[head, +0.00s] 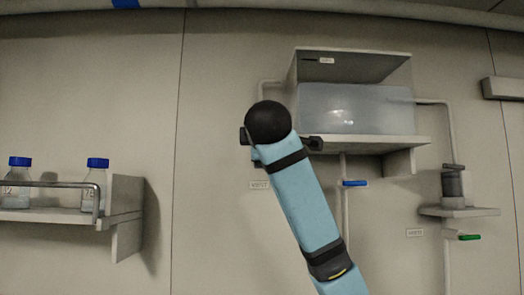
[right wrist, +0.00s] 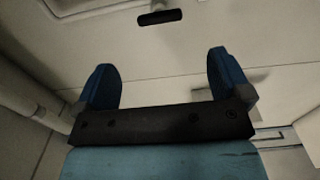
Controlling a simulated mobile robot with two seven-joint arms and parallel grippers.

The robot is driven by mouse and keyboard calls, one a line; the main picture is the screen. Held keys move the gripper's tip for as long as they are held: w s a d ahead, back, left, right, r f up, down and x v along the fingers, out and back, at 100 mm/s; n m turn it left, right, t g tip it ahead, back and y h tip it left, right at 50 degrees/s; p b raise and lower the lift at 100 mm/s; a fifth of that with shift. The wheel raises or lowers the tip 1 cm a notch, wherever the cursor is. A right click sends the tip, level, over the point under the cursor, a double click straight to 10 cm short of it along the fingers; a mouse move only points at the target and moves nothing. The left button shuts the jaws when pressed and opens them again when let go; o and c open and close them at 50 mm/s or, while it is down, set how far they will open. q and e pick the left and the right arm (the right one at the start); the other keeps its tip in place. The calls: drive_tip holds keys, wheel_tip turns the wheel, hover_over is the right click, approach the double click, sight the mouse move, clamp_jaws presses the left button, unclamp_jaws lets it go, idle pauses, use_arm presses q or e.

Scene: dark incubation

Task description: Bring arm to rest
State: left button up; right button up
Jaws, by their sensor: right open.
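One of my arms, light blue with black bands, rises from the bottom of the head view, and its round black joint is in front of the wall. Its gripper is not clearly visible there. In the right wrist view my right gripper (right wrist: 162,85) is open, its two blue fingers wide apart with nothing between them. Wall panels and a small dark bar show beyond the fingers. My left gripper is not in view.
A wall shelf (head: 380,145) holds a translucent tank (head: 355,108). A left shelf (head: 75,217) with a rail carries two blue-capped bottles (head: 97,180). Pipes with blue (head: 355,183) and green (head: 469,237) valve handles run down the wall.

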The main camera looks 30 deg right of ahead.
idle(0.6)
